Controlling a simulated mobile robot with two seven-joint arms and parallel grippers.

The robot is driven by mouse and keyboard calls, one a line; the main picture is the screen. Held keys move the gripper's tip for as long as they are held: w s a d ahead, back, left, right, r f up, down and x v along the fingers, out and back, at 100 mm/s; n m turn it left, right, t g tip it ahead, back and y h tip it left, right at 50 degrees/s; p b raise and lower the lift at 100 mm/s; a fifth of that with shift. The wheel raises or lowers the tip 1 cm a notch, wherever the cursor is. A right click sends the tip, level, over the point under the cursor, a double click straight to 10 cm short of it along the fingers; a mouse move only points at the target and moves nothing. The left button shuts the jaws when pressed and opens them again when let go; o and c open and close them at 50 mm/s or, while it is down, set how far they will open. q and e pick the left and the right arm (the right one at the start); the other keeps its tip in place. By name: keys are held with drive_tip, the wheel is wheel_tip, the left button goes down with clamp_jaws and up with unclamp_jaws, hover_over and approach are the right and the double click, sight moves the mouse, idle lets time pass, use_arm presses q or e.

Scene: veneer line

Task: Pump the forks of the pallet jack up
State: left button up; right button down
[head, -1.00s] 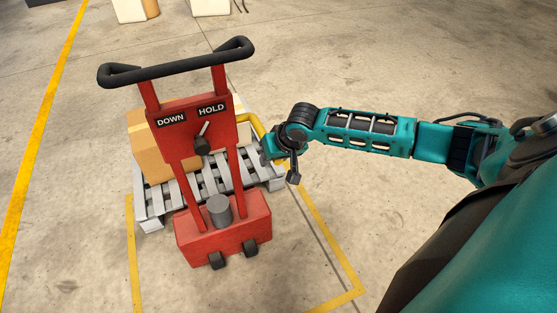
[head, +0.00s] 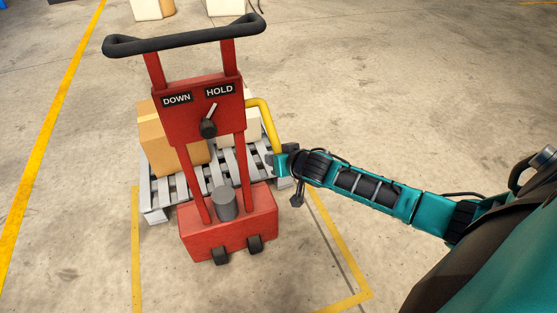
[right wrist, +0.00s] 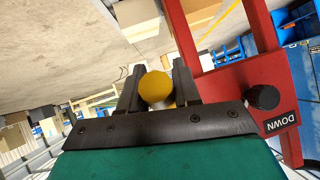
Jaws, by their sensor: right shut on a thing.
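The red pallet jack (head: 228,228) stands upright with its black handlebar (head: 185,40) on top. Its selector (head: 208,126) has its pointer tilted toward the HOLD label (head: 219,90). A yellow pump lever (head: 266,122) bends out from the jack's right side and down to my right gripper (head: 281,163). In the right wrist view, my right gripper (right wrist: 157,92) is shut on the lever's round yellow end (right wrist: 156,86), between its two dark fingers. The forks are hidden beneath the grey pallet (head: 157,202). My left gripper is out of view.
A cardboard box (head: 154,121) and a paler box sit on the pallet behind the jack's mast. Yellow floor lines (head: 136,250) surround the jack. The concrete floor to the right is clear. Blue bins (right wrist: 232,52) show in the right wrist view.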

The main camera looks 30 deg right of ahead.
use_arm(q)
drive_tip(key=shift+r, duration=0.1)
use_arm(e)
drive_tip(key=shift+d, duration=0.1)
drive_tip(key=c, duration=1.2)
unclamp_jaws()
drive_tip(key=shift+f, duration=0.1)
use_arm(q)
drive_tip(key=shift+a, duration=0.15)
use_arm(e)
drive_tip(key=o, duration=0.3)
use_arm(q)
drive_tip(key=p, duration=0.1)
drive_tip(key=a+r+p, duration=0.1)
drive_tip(key=p, duration=0.1)
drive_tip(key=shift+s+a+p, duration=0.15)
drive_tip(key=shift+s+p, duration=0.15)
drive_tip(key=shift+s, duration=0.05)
use_arm(e)
drive_tip(key=v, duration=1.3)
drive_tip(key=shift+w, duration=0.1)
